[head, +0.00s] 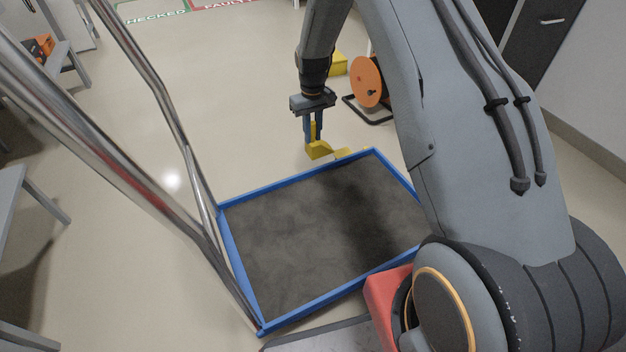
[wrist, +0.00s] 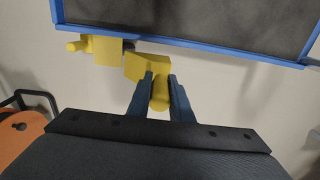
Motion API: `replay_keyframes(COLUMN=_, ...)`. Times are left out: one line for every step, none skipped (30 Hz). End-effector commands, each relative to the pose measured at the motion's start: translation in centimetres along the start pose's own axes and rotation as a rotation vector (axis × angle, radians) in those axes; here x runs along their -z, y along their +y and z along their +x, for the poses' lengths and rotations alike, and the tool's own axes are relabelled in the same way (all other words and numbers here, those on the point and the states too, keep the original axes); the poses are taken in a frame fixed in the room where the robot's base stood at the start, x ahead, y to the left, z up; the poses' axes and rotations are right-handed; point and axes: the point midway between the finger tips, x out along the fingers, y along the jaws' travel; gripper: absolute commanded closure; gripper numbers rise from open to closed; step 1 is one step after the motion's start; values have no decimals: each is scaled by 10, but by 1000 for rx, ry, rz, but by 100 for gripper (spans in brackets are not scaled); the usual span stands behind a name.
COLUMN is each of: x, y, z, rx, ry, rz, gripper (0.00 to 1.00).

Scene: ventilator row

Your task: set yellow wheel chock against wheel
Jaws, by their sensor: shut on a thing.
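The yellow wheel chock (head: 318,151) is between the fingers of my gripper (head: 312,138), near the far edge of a blue-rimmed trolley (head: 290,180) with a dark grey deck. In the wrist view my gripper (wrist: 160,80) is shut on the chock's rounded grip, and its block (wrist: 147,66) points toward the blue edge. Beside it, to the left, is another yellow part (wrist: 103,49) with a short peg, at the trolley's edge. A small dark piece (wrist: 129,44) between them may be the wheel; it is mostly hidden. I cannot tell whether the chock touches it.
Chrome rails (head: 168,105) rise at the left of the trolley. An orange reel (head: 366,82) on a black stand and a yellow box (head: 339,64) are beyond my gripper. A red object (head: 385,294) is by the near right edge. The floor left of my gripper is clear.

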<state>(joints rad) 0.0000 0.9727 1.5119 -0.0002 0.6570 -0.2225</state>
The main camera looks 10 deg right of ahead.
Motion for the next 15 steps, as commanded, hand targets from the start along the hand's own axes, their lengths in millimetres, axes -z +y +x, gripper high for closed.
replay_keyframes(x=0, y=0, z=17, rx=0, ry=-2, rz=0, gripper=100)
replay_keyframes(x=0, y=0, z=24, rx=0, ry=-2, rz=0, gripper=100)
replay_keyframes(x=0, y=0, z=34, rx=0, ry=-2, rz=0, gripper=100)
replay_keyframes(x=0, y=0, z=41, rx=0, ry=-2, rz=0, gripper=100)
replay_keyframes(x=0, y=0, z=48, rx=0, ry=-2, rz=0, gripper=100)
replay_keyframes(x=0, y=0, z=58, rx=0, ry=-2, rz=0, gripper=100)
replay_keyframes(x=0, y=0, z=65, rx=0, ry=-2, rz=0, gripper=100)
replay_keyframes(x=0, y=0, z=72, rx=0, ry=-2, rz=0, gripper=100)
replay_keyframes(x=0, y=0, z=82, rx=0, ry=-1, rz=0, gripper=100)
replay_keyframes(x=0, y=0, z=89, rx=0, ry=-1, rz=0, gripper=100)
replay_keyframes(x=0, y=0, z=96, rx=0, ry=-2, rz=0, gripper=100)
replay_keyframes(x=0, y=0, z=106, rx=0, ry=-2, rz=0, gripper=100)
replay_keyframes(x=0, y=0, z=112, rx=0, ry=-1, rz=0, gripper=100)
replay_keyframes(x=0, y=0, z=118, rx=0, ry=-1, rz=0, gripper=100)
replay_keyframes(x=1, y=0, z=125, rx=0, ry=0, rz=0, gripper=100)
